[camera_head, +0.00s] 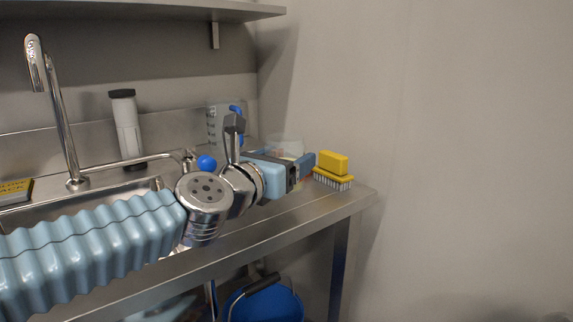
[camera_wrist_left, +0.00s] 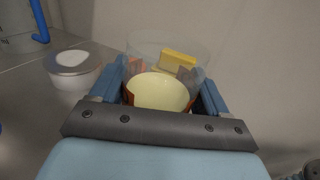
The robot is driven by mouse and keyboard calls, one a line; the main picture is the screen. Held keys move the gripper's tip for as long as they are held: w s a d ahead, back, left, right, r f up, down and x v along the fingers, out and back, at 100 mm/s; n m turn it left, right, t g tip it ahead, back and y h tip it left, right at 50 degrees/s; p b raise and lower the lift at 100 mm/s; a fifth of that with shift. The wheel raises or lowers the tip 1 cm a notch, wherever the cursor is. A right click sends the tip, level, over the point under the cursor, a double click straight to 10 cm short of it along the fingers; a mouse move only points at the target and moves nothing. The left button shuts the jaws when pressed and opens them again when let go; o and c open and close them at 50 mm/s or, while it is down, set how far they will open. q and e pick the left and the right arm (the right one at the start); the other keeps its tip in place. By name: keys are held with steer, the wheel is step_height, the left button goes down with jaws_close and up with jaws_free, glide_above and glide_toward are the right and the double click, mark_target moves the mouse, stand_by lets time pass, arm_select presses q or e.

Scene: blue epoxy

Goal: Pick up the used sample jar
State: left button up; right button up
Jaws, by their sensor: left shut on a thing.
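The used sample jar (camera_wrist_left: 158,92) is a clear, round container with a pale yellow round surface inside and an orange-red patch on its side. In the left wrist view it sits between the blue fingers of my left gripper (camera_wrist_left: 160,98), which is shut on it. In the head view the jar's clear upper part (camera_head: 287,142) shows just behind my left gripper (camera_head: 294,161), over the right end of the steel counter. The gripper hides its lower part, so I cannot tell whether it touches the counter. My right gripper is not in view.
A yellow brush (camera_head: 333,168) stands at the counter's right end, close to the gripper. A white-lidded jar (camera_wrist_left: 72,69) stands to the left in the wrist view. A blue-handled jug (camera_head: 217,118), a black-capped bottle (camera_head: 127,125) and a tap (camera_head: 62,110) stand behind my arm.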

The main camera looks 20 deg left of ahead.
arm_select(q)
steer(key=s+r+p, duration=0.4)
steer(key=s+r, duration=0.5)
steer(key=s, duration=0.4)
steer(key=shift+s+a+r, duration=0.15)
steer(key=shift+s+a, duration=0.15)
steer(key=shift+a, duration=0.1)
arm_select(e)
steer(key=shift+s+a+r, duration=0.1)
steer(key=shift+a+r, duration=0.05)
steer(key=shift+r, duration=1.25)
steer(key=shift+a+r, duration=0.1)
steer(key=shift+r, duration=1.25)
